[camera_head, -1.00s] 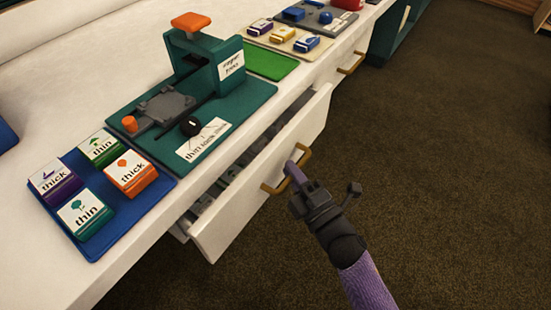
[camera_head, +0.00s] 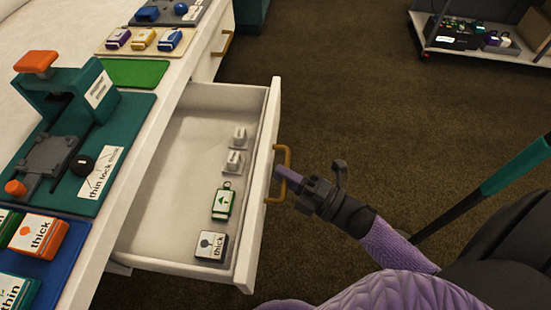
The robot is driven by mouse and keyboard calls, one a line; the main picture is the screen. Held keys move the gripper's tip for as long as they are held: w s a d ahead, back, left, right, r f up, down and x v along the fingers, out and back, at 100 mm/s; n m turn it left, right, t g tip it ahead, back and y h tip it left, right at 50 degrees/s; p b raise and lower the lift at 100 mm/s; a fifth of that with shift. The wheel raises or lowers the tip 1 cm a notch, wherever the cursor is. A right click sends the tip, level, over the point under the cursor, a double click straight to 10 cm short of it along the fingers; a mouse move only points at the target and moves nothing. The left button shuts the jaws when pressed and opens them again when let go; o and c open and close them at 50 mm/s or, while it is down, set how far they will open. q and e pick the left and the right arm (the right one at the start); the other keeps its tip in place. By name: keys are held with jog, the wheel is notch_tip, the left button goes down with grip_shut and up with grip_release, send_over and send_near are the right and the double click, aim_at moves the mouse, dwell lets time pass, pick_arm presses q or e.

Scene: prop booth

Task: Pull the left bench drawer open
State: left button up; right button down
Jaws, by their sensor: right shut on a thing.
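The left bench drawer (camera_head: 160,225) is white and stands well open from the bench, with its inside in plain view. Its brass handle (camera_head: 286,165) is on the outer face of the drawer front (camera_head: 262,190). My right gripper (camera_head: 285,176) is shut on this handle, coming from the lower right. Inside the drawer lie a white and black "thick" block (camera_head: 212,247), a green tagged block (camera_head: 222,204) and two small pale grey pieces (camera_head: 237,145). My left gripper is not in view.
The white bench top carries a teal press (camera_head: 75,110), a blue mat (camera_head: 68,265) with labelled blocks, a green mat (camera_head: 135,73) and a tray of small blocks (camera_head: 160,40). Another drawer handle (camera_head: 226,43) is farther back. A low shelf (camera_head: 480,50) stands far right; dark carpet between is clear.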

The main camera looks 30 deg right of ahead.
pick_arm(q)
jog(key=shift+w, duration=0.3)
pick_arm(e)
jog(key=shift+f, duration=0.1)
jog(key=c, duration=0.6)
grip_release()
jog(key=shift+c, duration=0.2)
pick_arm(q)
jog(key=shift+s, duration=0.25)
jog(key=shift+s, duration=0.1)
